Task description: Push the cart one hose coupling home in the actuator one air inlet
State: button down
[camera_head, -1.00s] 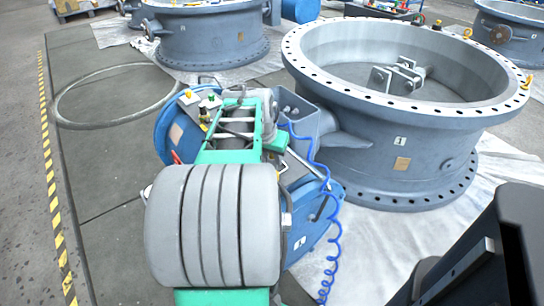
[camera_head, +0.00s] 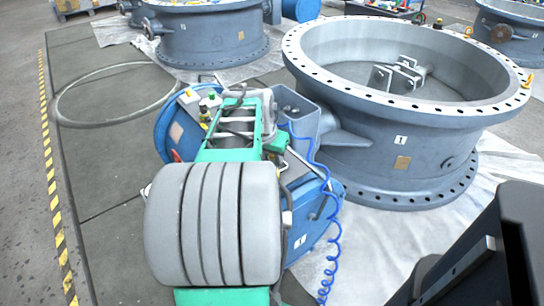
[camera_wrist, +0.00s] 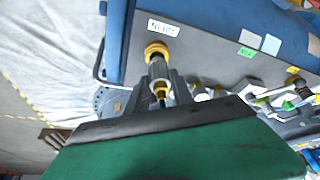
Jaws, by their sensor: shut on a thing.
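In the wrist view, my gripper (camera_wrist: 162,90) is shut on the hose coupling (camera_wrist: 157,70), a slim grey metal piece with a yellow-brass part and blue hose behind it. The coupling points at the brass air inlet (camera_wrist: 157,48) on the grey face of the blue actuator, below a white label. The two look in line and touching; I cannot tell how deep the coupling sits. In the head view, the blue actuator (camera_head: 322,225) stands beside the large grey valve (camera_head: 405,150). The blue coiled hose (camera_head: 332,250) hangs at its right. The gripper and inlet are hidden there.
Other fittings and hoses (camera_wrist: 285,100) crowd the right of the wrist view. A grey hose ring (camera_head: 115,70) lies on the dark mat at left. White sheeting (camera_head: 350,260) lies under the valve. Another valve (camera_head: 210,35) stands behind.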

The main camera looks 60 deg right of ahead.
dwell(0.4)
jog(key=shift+f, duration=0.35)
jog(key=shift+f+b, duration=0.7)
jog(key=shift+f, duration=0.05)
dwell(0.9)
jog(key=c, duration=1)
grip_release()
jog(key=shift+c, duration=0.2)
jog(key=shift+o, duration=0.5)
jog(key=o, duration=0.4)
jog(key=shift+r, duration=0.15)
